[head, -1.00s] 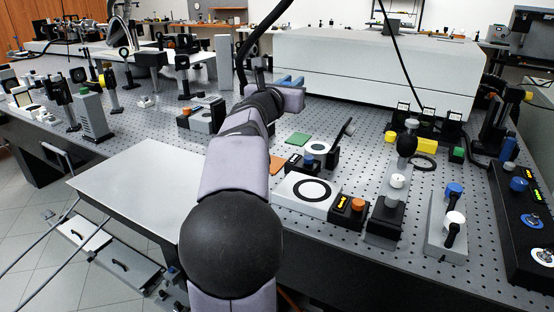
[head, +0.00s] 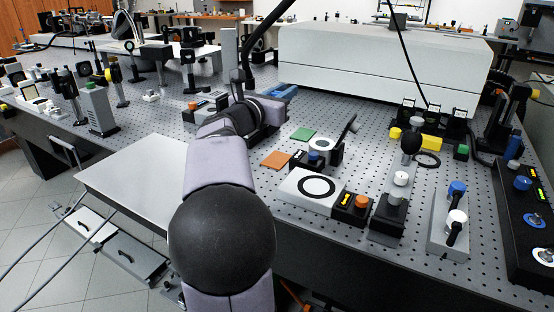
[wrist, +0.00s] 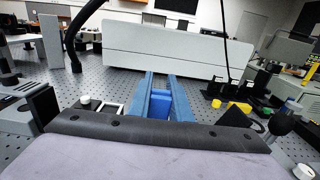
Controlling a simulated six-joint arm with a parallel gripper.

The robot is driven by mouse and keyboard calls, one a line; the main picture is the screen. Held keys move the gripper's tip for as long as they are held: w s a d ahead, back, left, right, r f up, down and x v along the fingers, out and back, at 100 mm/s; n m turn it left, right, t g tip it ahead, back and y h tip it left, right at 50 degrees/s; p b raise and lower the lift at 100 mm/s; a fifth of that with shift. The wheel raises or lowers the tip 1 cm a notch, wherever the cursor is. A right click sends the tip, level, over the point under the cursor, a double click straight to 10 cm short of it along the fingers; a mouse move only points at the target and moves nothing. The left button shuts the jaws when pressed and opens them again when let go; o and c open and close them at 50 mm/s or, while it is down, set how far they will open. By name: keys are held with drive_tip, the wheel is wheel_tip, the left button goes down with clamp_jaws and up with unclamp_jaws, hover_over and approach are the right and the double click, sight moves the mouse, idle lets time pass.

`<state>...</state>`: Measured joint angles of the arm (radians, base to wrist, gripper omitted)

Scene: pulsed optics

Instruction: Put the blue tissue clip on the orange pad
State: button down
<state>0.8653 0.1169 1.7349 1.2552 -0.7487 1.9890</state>
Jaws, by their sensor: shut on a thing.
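In the wrist view my gripper (wrist: 160,77) has two long blue-grey fingers, closed on the blue tissue clip (wrist: 159,103), a deeper blue block between them. The fingers point away toward the large white housing, over the perforated table. In the head view my gripper (head: 281,92) shows small and partly hidden behind my own arm; I cannot make out the clip there. The flat orange pad (head: 276,160) lies bare on the table, nearer than my gripper and beside my forearm. The orange pad is not visible in the wrist view.
A green pad (head: 302,134) lies behind the orange one. A round-topped mount (head: 321,146) with a tilted black plate stands to its right, and a white plate with a black ring (head: 312,187) lies in front. The large white housing (head: 380,62) fills the back.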

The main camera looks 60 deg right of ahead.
drive_tip(key=shift+f+b, duration=0.95)
drive_tip(key=shift+f, duration=4)
drive_tip(key=shift+f, duration=0.2)
drive_tip(key=c, duration=2)
unclamp_jaws()
drive_tip(key=shift+b, duration=0.3)
drive_tip(key=shift+c, duration=0.2)
drive_tip(key=o, duration=0.4)
drive_tip(key=shift+r+p, duration=0.2)
drive_tip(key=shift+p, duration=0.1)
drive_tip(key=a+b, duration=0.1)
drive_tip(key=a, duration=1.1)
